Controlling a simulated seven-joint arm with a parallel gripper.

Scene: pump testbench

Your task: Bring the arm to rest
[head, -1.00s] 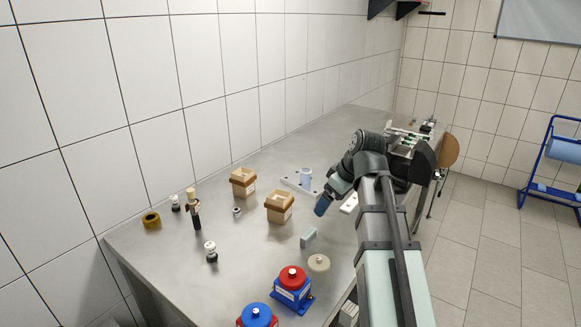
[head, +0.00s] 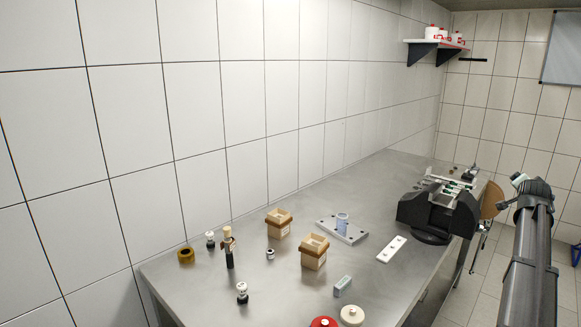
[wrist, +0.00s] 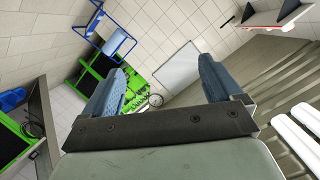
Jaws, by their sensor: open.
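My gripper (wrist: 162,68) shows in the wrist view with its two blue fingers wide apart and nothing between them. Beyond the fingers, the wrist view shows the room tilted, with floor, tiled wall and a whiteboard (wrist: 181,67). In the head view my arm (head: 530,245) stands at the right edge, to the right of the steel workbench (head: 205,285) and clear of it. The fingers cannot be made out in the head view.
On the bench are two cardboard boxes (head: 314,258), a grey plate with a light blue cylinder (head: 342,222), a black fixture (head: 430,212) and several small parts. A wall shelf (head: 435,43) holds red and white containers. A brown stool (head: 492,199) stands beyond the bench.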

